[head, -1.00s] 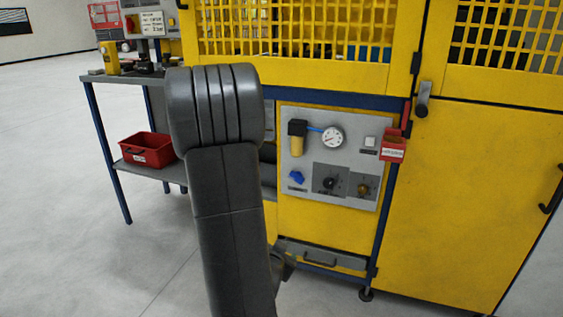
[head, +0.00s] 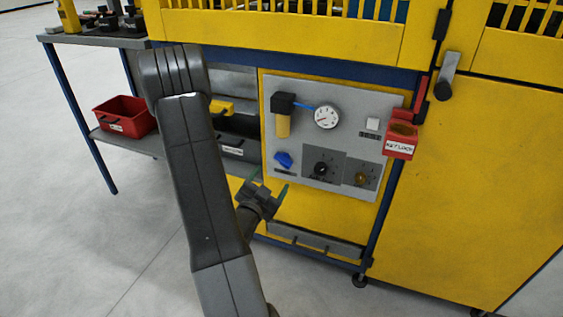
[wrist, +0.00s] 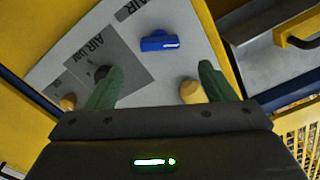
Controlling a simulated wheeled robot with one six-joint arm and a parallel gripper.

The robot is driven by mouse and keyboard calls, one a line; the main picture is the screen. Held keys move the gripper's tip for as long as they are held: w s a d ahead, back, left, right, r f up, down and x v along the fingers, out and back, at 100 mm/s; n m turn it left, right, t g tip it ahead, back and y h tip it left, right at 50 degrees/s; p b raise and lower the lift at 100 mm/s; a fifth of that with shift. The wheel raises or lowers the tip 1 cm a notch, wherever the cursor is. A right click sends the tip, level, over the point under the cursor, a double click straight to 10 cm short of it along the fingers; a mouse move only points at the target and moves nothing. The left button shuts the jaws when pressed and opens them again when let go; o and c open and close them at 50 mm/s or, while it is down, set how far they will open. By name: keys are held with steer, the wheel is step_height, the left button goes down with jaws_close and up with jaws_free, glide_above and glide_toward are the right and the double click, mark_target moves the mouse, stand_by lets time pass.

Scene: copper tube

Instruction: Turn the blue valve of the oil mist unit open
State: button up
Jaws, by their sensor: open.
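The blue valve (head: 284,159) sits at the lower left of a grey panel (head: 350,100) on the yellow machine. In the wrist view the blue valve (wrist: 160,41) shows beyond and between the fingers, clear of both. My gripper (head: 269,188) is open and empty, just below the valve in the head view. Its two green fingers (wrist: 160,86) also show in the wrist view. An amber bowl under a black cap (head: 283,122) is above the valve.
A pressure gauge (head: 326,116), a black knob (head: 321,169) and a brass knob (head: 361,177) are on the same panel. A red box (head: 401,141) hangs at its right edge. A drawer (head: 313,240) is below. A red bin (head: 124,117) stands on the left shelf.

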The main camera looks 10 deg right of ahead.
mark_target(281, 163)
steer(key=x, duration=0.9)
steer(key=shift+w+d+b, duration=0.2)
steer(key=shift+b, duration=0.15)
steer(key=shift+c, duration=0.5)
steer(key=c, duration=0.9)
steer(key=shift+n+b, duration=0.5)
steer(key=shift+n, duration=0.5)
steer(key=n, duration=0.3)
steer(key=shift+a+n, duration=0.1)
steer(key=shift+n, duration=0.3)
steer(key=o, duration=1)
steer(key=v, duration=1.3)
steer(key=shift+s+a+p, duration=0.25)
steer(key=shift+s+p, duration=0.05)
steer(key=shift+p, duration=0.1)
